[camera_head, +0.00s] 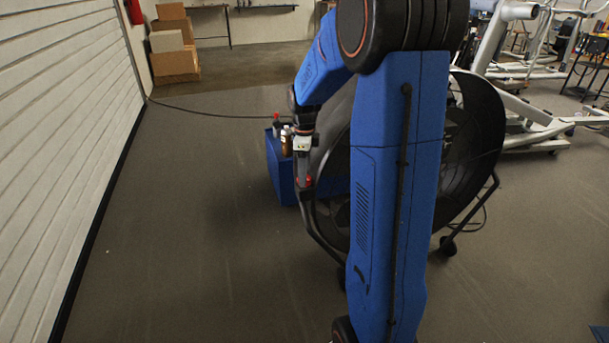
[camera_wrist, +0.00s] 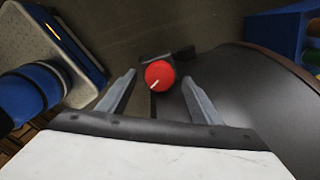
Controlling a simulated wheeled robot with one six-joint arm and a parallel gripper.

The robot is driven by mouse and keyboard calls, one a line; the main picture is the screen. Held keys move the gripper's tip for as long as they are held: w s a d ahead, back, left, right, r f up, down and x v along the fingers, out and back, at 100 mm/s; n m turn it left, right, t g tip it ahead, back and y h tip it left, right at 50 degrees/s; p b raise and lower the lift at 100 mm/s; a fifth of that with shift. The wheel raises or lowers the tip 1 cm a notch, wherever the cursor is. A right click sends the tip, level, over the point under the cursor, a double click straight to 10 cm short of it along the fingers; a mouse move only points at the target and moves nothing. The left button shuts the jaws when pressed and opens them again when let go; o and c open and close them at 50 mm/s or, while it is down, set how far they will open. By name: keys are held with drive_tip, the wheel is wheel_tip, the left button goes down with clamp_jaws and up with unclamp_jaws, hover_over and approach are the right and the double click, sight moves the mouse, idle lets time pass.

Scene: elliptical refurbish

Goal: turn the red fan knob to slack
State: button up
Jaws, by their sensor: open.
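In the head view the knob (camera_head: 308,181) is a small red spot beside the fan drum (camera_head: 478,120). My gripper (camera_wrist: 158,88) is open, with one finger on each side of the knob and visible gaps between. In the head view my gripper (camera_head: 304,178) is small and partly unclear. My arm hides the middle of the fan.
A blue box (camera_head: 283,170) with bottles on top stands behind my gripper. A black cable (camera_head: 215,114) runs along the floor. A white shutter wall (camera_head: 60,120) is at left, cardboard boxes (camera_head: 173,45) far back. The floor at left is clear.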

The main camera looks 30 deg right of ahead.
drive_tip(key=shift+f, duration=0.8)
drive_tip(key=c, duration=1.1)
drive_tip(key=shift+n, duration=0.3)
drive_tip(key=n, duration=0.6)
drive_tip(key=shift+n, duration=0.3)
drive_tip(key=n, duration=0.6)
